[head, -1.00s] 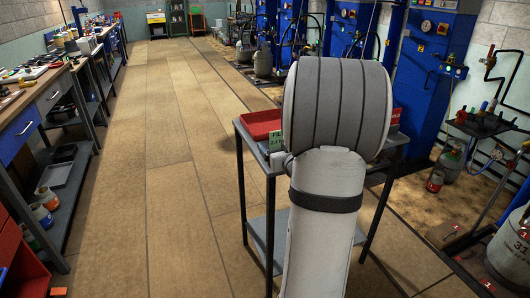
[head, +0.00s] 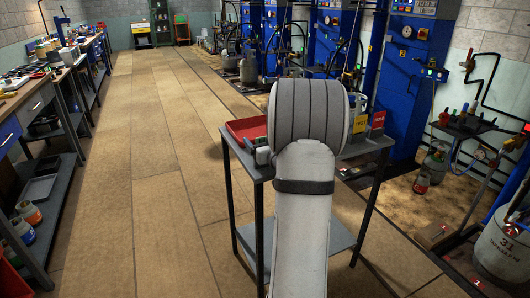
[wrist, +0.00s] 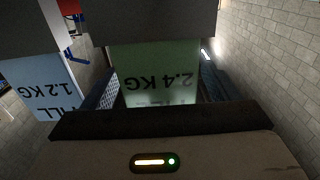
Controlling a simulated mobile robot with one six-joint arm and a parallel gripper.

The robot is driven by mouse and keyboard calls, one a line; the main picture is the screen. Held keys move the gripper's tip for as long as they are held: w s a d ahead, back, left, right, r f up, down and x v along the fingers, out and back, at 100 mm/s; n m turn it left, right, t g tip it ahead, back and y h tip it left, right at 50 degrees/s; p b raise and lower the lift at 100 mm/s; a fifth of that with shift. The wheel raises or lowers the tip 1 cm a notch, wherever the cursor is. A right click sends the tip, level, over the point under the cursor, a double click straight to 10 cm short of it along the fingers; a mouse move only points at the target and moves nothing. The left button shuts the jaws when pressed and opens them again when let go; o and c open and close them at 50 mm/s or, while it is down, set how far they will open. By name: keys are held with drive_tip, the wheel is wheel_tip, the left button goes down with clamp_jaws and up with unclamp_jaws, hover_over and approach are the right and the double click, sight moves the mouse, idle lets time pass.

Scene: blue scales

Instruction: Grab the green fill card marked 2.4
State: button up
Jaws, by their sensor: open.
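The green card marked 2.4 KG (wrist: 158,72) shows upside down in the middle of the wrist view. My gripper (wrist: 157,92) is open, with a dark finger on either side of the card. I cannot tell whether either finger touches it. The card's near end runs down behind my gripper's dark edge. In the head view my arm hides both the gripper and the green card.
On the dark table (head: 367,146) are a red tray (head: 245,128), a yellow card (head: 359,127) and a red card (head: 377,121). Open floor lies left.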

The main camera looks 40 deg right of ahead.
drive_tip(key=c, duration=1.1)
